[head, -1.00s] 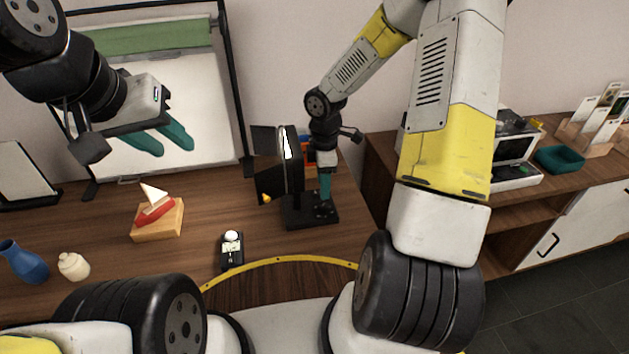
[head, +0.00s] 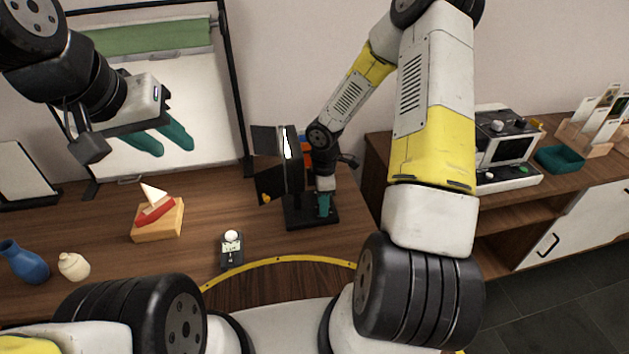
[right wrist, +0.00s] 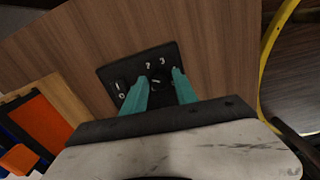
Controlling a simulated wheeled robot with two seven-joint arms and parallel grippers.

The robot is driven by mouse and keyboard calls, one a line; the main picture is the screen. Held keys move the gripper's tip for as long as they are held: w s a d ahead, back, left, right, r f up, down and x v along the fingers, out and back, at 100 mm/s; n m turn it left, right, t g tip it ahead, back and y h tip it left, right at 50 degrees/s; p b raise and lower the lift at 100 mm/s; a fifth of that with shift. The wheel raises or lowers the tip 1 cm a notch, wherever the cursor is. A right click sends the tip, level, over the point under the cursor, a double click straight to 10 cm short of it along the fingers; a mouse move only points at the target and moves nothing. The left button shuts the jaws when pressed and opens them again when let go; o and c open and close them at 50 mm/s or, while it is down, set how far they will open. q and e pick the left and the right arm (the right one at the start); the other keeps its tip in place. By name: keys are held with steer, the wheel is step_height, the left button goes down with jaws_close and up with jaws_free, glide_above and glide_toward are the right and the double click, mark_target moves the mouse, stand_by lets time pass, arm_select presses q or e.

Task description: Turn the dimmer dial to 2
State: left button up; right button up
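The dimmer is a black plate (right wrist: 108,74) marked 0, 1, 2 and 3, seen in the right wrist view. Its small dark dial (right wrist: 157,81) sits between the teal fingers of my right gripper (right wrist: 159,76). The fingers are apart, one on each side of the dial; firm contact is not visible. The dial's setting is too small to read surely. In the head view my right gripper (head: 324,204) points down at the black base (head: 297,220) beside the lamp head (head: 288,160). My left gripper (head: 165,139) is open and empty, high at the left.
A small black device with a white knob (head: 231,248) stands left of the base. A toy boat (head: 157,218), a blue vase (head: 24,262) and a cream jar (head: 73,266) are further left. An orange object (right wrist: 38,125) is close by in the wrist view.

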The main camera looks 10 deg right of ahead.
jaws_close()
steer(key=shift+m, duration=3)
steer(key=shift+o, duration=2.2)
jaws_free()
steer(key=shift+r, duration=0.1)
